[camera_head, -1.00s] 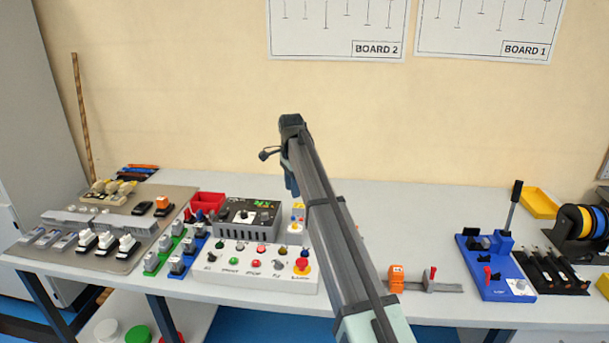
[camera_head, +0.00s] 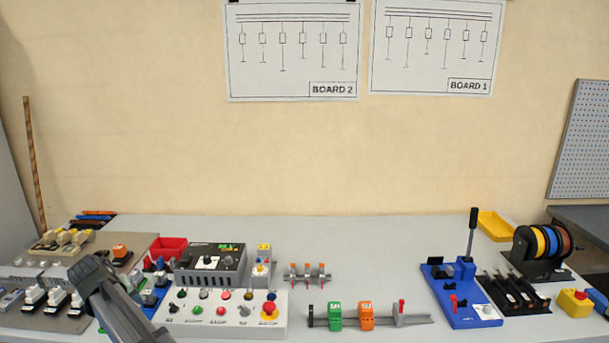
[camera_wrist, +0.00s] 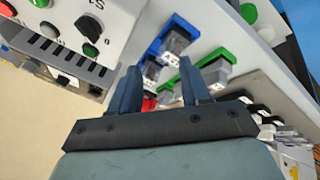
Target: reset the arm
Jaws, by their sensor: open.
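My gripper (camera_wrist: 160,85) shows in the wrist view with its two dark fingers apart and nothing between them. Beyond the fingers are small grey-and-white modules on a blue base (camera_wrist: 172,40) and on a green base (camera_wrist: 214,62), seen at a tilt. In the head view my arm crosses the lower left, in front of the small modules. The gripper itself cannot be made out there.
A control panel (camera_head: 190,321) with buttons stands left of centre. A rail (camera_head: 385,321) carries a green and an orange block. The blue bender (camera_head: 468,312) with its upright lever and cable spools (camera_head: 541,245) are at right. The table's back middle is clear.

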